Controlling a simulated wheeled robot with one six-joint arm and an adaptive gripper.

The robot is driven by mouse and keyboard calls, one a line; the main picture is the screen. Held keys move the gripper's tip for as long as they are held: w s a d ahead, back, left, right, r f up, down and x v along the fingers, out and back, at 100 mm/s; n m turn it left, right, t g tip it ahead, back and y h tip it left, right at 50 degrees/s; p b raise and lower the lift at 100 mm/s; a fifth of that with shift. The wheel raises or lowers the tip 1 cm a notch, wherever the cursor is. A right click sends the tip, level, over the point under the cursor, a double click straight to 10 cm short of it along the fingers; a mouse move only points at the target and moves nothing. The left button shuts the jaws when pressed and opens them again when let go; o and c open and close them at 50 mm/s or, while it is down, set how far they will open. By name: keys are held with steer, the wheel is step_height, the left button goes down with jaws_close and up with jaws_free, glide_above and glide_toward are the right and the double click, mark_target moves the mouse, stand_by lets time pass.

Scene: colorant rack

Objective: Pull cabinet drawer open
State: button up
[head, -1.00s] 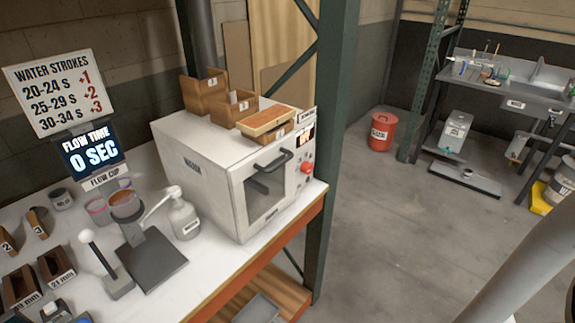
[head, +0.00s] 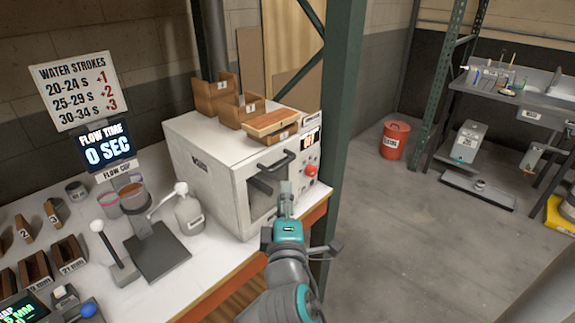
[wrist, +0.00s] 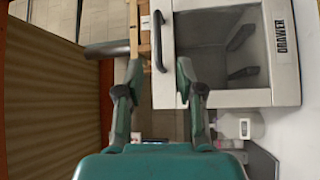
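The white box-like cabinet (head: 205,160) stands on the bench, with a windowed front and a black bar handle (head: 275,162). Its front looks shut. In the wrist view the cabinet front (wrist: 284,60) fills the upper right, with lettering that looks like "DRAWER". The black handle (wrist: 157,42) lies just beyond and between my fingertips. My gripper (head: 287,187) is in front of the cabinet, just below the handle in the head view. In the wrist view my gripper (wrist: 158,70) has its fingers apart, with nothing visibly held. Contact with the handle cannot be told.
Wooden boxes (head: 240,110) sit on top of the cabinet. A dark green post (head: 345,130) rises close to its right. Open floor lies right.

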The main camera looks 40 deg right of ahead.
mark_target(284, 162)
steer(key=x, duration=1.1)
steer(key=shift+s+r, duration=0.1)
jaws_close()
